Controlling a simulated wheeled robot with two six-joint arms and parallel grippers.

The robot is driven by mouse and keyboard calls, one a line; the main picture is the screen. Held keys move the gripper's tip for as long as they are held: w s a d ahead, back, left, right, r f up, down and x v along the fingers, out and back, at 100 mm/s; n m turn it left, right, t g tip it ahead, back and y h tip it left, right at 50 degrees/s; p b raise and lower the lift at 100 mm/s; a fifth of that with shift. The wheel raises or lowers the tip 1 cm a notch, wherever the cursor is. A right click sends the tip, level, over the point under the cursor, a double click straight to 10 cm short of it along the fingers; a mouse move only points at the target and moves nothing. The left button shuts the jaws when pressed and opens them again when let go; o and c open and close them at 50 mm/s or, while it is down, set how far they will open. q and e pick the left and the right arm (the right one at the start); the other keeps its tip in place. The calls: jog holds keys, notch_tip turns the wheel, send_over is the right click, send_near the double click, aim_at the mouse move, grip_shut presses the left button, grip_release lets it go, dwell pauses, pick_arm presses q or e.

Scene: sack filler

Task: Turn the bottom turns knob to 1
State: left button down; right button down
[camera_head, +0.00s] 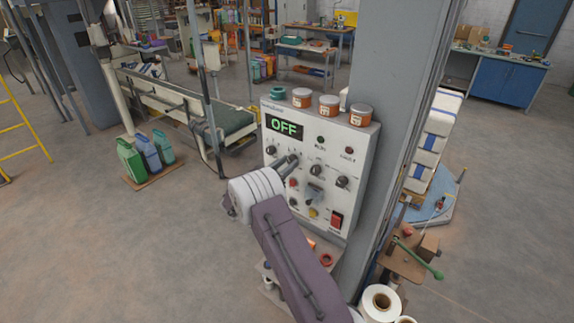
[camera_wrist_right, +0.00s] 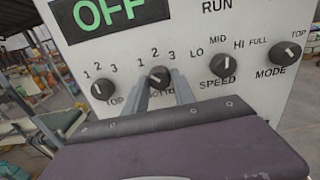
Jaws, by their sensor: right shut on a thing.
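The white control panel (camera_head: 310,175) stands upright on a grey column. In the right wrist view, the bottom turns knob (camera_wrist_right: 159,76) is a small black dial under the numbers 1, 2, 3. Its label is partly hidden behind my fingers, and its exact pointer direction is hard to tell. My right gripper (camera_head: 287,161) reaches the panel from the lower left. In the right wrist view its two grey fingers (camera_wrist_right: 162,84) are on either side of the knob, shut on it. The top turns knob (camera_wrist_right: 102,89) is just left. My left gripper is not in view.
Speed knob (camera_wrist_right: 223,65) and mode knob (camera_wrist_right: 286,52) are close on the right. The display (camera_head: 284,127) reads OFF. A red switch (camera_head: 336,219) is low on the panel. Several jars (camera_head: 329,105) stand on top. Open floor lies to the left.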

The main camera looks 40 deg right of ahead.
jog(key=c, duration=1)
grip_release()
jog(key=shift+c, duration=0.2)
jog(key=shift+a+f+b, duration=0.15)
jog(key=shift+a+b, duration=0.2)
jog(key=shift+b, duration=0.05)
jog(key=b+v, duration=0.3)
jog(key=v, duration=0.5)
jog(key=shift+b, duration=0.4)
jog(key=shift+s, duration=0.15)
jog(key=shift+a, duration=0.1)
